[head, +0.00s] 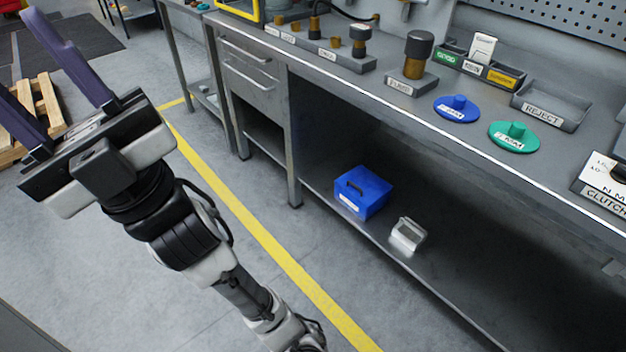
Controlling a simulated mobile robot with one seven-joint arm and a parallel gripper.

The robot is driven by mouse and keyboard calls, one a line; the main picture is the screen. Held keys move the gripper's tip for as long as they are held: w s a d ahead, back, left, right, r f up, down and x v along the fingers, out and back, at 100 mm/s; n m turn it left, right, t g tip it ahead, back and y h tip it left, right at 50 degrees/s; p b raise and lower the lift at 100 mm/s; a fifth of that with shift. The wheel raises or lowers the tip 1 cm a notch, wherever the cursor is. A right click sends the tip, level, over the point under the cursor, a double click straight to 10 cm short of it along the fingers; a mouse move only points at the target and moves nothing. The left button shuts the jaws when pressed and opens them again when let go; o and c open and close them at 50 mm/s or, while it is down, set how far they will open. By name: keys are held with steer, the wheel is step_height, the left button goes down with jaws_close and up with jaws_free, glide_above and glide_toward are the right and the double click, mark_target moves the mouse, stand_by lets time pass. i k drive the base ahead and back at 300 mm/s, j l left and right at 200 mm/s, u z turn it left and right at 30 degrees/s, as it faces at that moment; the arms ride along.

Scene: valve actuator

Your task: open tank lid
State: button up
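No thing clearly marked as a tank can be made out in the head view. Two round, lid-like discs with knobs lie on the bench top at the right: a blue disc (457,109) and a green disc (514,137). Their labels are too small to read surely. A blue box (363,192) with a dark slot and a white label sits on the lower shelf. My gripper (18,60) is at the upper left, over the floor and far from the bench. Its two purple fingers are wide apart with nothing between them. One fingertip is cut off by the picture edge.
A small pale container (407,234) stands beside the blue box. On the bench are a REJECT tray (552,105), several black-and-brass knobs and small bins. A CLUTCH panel (603,180) is at the right edge. A wooden pallet (42,108) lies behind my gripper. The floor before the bench is clear.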

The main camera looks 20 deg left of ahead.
mark_target(362, 184)
steer(key=u, duration=0.3)
steer(key=i+u, duration=0.2)
steer(key=i, duration=0.25)
steer(key=i+l+u, duration=0.15)
steer(key=i, duration=0.3)
steer(key=i+l+u, duration=0.2)
steer(key=i, duration=0.5)
